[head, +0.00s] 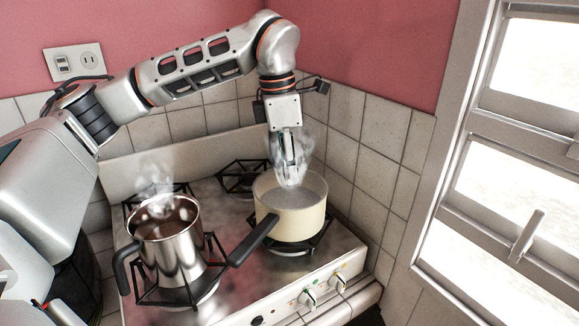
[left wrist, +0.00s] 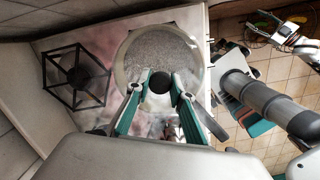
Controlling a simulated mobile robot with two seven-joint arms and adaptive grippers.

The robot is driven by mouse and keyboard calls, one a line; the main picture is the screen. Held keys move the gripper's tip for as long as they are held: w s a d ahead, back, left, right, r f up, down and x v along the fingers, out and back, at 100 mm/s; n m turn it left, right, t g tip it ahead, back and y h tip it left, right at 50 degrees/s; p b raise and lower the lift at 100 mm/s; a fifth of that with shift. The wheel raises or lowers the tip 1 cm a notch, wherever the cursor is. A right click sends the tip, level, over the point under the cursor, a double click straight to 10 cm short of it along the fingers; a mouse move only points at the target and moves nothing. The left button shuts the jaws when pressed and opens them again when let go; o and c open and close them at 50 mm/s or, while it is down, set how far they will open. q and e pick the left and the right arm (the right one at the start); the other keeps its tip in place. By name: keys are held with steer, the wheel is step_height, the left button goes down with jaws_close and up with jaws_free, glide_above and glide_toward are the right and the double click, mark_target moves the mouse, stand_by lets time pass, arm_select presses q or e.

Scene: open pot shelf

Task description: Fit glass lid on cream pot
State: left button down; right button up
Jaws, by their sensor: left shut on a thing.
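In the left wrist view, the gripper (left wrist: 160,86) is shut on the black knob (left wrist: 160,81) of the glass lid. The clear lid (left wrist: 158,52) lines up roughly with the pot's round rim. The glass is hard to make out, and I cannot tell whether it touches the rim.
A steaming steel pot (head: 170,245) with dark liquid stands on the front left burner, close to the cream pot's handle. An empty burner (head: 243,175) is behind. Tiled walls (head: 372,165) close in at the back and right.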

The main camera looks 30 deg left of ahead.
arm_select(q)
steer(key=shift+f, duration=0.1)
steer(key=c, duration=1.7)
jaws_free()
steer(key=r, duration=0.8)
steer(key=s+a+r, duration=0.1)
steer(key=r, duration=0.3)
